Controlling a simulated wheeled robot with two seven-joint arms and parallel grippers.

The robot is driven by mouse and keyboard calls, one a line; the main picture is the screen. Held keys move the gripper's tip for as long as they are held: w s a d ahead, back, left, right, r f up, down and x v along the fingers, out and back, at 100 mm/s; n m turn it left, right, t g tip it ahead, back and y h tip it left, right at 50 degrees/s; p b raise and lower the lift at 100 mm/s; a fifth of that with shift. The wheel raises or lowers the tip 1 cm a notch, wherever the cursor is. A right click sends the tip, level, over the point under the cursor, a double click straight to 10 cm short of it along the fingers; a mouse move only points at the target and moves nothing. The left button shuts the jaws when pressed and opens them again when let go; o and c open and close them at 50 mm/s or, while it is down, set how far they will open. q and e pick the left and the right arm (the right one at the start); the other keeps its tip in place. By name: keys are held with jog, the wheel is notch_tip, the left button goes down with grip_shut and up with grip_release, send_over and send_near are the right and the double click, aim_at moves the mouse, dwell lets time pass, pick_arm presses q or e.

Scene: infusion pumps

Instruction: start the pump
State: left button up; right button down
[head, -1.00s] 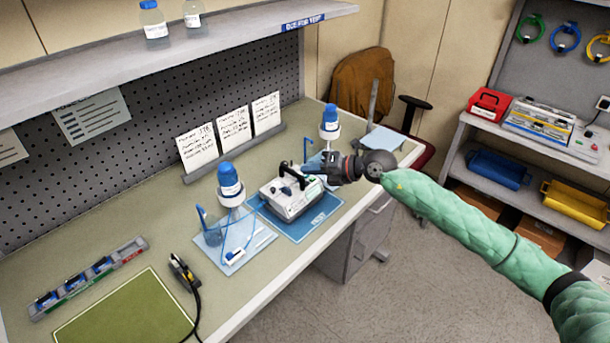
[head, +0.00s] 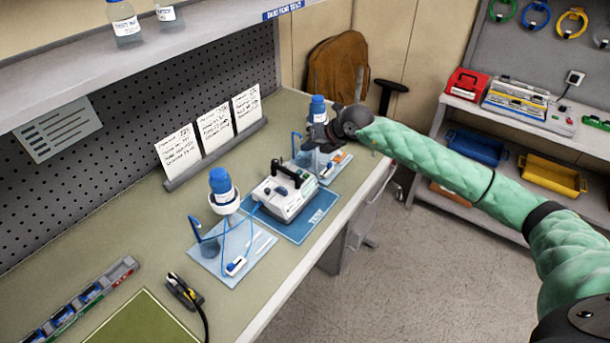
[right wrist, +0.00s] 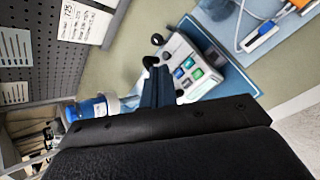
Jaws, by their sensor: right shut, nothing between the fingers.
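The pump (head: 284,197) is a white box with a black carrying handle, standing on a blue mat (head: 312,226) on the bench. In the right wrist view, the pump (right wrist: 183,52) shows blue, teal and green buttons on its face. My right gripper (head: 314,140) is shut and empty. In the head view it appears above and behind the pump, in front of the far bottle. In the right wrist view, the dark fingers (right wrist: 158,84) overlap the pump's edge in the picture; a gap to it cannot be judged. My left gripper is not in view.
A blue-capped bottle (head: 221,186) with tubing stands over a pale tray (head: 212,262) left of the pump. Another bottle (head: 317,108) and an orange device stand behind. Cards (head: 215,130) lean along the back. A black-cabled tool (head: 183,290) lies at the front left.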

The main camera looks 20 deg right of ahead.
send_over(301, 173)
jog(key=s+d, duration=0.2)
notch_tip(301, 173, down, 6)
jog(key=shift+s+d+r+b, duration=0.1)
jog(key=shift+b, duration=0.3)
jog(key=shift+f+b, duration=0.5)
jog(key=shift+f, duration=0.05)
jog(key=shift+f+b, duration=0.4)
jog(key=shift+f, duration=0.2)
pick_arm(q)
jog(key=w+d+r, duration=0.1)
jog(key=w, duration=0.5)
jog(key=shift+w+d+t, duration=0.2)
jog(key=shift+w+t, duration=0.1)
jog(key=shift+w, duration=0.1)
pick_arm(e)
jog(key=shift+f, duration=0.1)
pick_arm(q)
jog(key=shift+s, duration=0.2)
pick_arm(e)
jog(key=shift+f, duration=0.1)
jog(key=shift+f+b, duration=0.35)
jog(key=shift+b, duration=0.25)
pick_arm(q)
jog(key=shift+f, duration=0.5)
